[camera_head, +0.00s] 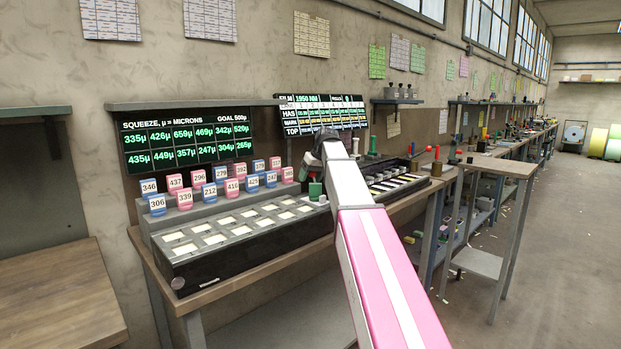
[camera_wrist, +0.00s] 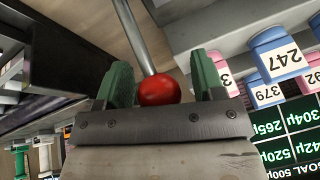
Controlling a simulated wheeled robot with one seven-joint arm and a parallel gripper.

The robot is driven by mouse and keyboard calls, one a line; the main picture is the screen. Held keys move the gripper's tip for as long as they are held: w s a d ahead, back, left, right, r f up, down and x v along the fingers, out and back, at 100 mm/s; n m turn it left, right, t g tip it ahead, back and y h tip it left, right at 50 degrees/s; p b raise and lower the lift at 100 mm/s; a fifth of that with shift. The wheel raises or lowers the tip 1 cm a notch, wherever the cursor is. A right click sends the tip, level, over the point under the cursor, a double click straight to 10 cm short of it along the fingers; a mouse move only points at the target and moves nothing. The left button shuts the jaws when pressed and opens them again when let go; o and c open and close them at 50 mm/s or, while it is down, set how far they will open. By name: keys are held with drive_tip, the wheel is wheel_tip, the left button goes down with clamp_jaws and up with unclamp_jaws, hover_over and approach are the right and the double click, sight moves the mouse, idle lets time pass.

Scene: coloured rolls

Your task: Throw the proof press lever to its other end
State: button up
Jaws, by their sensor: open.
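In the wrist view a red ball knob (camera_wrist: 160,91) sits on the end of a bare metal rod (camera_wrist: 131,38), which looks like the press lever. My gripper (camera_wrist: 164,82) is open, with a green finger on each side of the knob. The knob is closer to the left finger, with a visible gap to the right one; I cannot tell whether it touches the left. In the head view my gripper (camera_head: 313,186) is at the right end of the row of numbered jars, partly covered by my arm. The lever and knob are hidden there.
Pink and blue numbered jars (camera_head: 185,199) stand in stepped rows close to my gripper; a blue one marked 247 (camera_wrist: 279,56) shows in the wrist view. A dark panel of light squares (camera_head: 211,239) lies in front. Another red knob (camera_head: 437,153) stands on the bench farther right.

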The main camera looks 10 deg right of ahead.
clamp_jaws()
drive_tip(key=s+d+r+t+y, duration=0.1)
drive_tip(key=s+d+t+y, duration=0.4)
drive_tip(key=s, duration=0.3)
drive_tip(key=shift+r+n+t, duration=0.3)
drive_tip(key=shift+r+t, duration=0.05)
drive_tip(key=shift+t, duration=0.55)
drive_tip(key=shift+d, duration=0.1)
unclamp_jaws()
drive_tip(key=v, duration=1)
drive_tip(key=shift+s+d, duration=0.25)
drive_tip(key=shift+s, duration=0.05)
